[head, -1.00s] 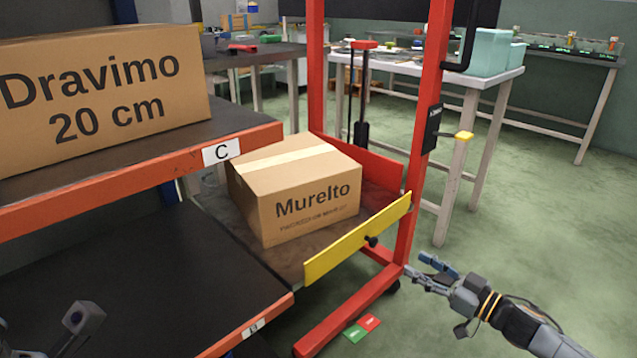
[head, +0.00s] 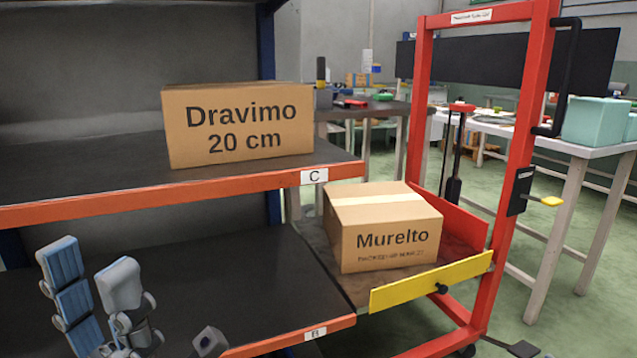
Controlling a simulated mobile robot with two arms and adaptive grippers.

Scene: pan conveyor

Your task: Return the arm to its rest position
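My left gripper (head: 90,272) is at the lower left of the head view, in front of the lower shelf. Its fingers point up and stand apart, one showing blue pads and the other a grey back. Nothing shows between them. My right gripper is out of view. The brown box marked Murelto (head: 390,238) sits on the platform of the red lift frame, right of the shelves, apart from my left gripper. The brown box marked Dravimo 20 cm (head: 240,125) stands on upper shelf C.
The orange-edged upper shelf (head: 180,194) is above and behind my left gripper. Lower shelf B (head: 250,270) looks bare where it shows. The red lift frame (head: 510,170) has a yellow front flap (head: 430,283). A work table (head: 590,150) stands behind it.

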